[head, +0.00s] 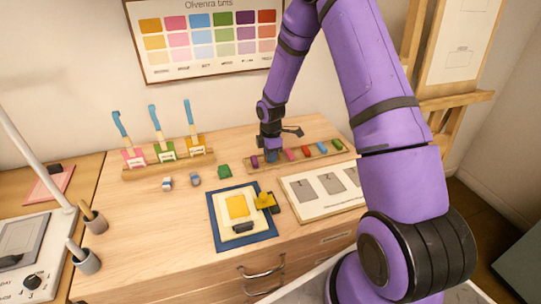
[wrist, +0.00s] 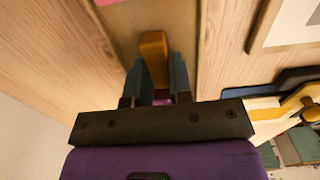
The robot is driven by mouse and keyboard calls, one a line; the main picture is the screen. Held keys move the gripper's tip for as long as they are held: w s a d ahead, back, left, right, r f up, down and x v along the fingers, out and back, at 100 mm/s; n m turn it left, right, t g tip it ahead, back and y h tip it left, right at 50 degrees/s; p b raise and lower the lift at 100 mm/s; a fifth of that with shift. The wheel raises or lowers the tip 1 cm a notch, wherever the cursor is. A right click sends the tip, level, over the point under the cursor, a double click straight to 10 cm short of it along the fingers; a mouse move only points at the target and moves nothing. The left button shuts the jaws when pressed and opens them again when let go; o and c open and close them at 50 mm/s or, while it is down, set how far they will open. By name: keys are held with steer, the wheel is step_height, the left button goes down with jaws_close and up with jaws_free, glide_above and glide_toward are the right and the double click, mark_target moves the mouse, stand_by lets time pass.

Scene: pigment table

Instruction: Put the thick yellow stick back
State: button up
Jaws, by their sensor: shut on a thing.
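My gripper (head: 271,155) is low over the left part of a long wooden stick tray (head: 318,157) at the back right of the table. In the wrist view my gripper (wrist: 158,82) is shut on a thick yellow stick (wrist: 154,58), which shows orange-yellow between the two fingers. The stick is over the tan tray surface (wrist: 120,22); I cannot tell whether it touches it. In the head view the stick is hidden by my gripper. A purple stick (head: 254,161) lies in the tray just left of my gripper, and a pink stick (head: 290,155) lies just right.
Red (head: 306,152), blue (head: 321,148) and green (head: 337,144) sticks fill the tray's right part. In front are a blue mat (head: 215,222) with a yellow-painted card and a framed board (head: 300,202). A brush rack (head: 190,163) stands left.

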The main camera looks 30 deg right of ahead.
steer(key=shift+f, duration=0.2)
steer(key=o, duration=0.8)
steer(key=shift+o, duration=0.2)
steer(key=shift+r, duration=0.1)
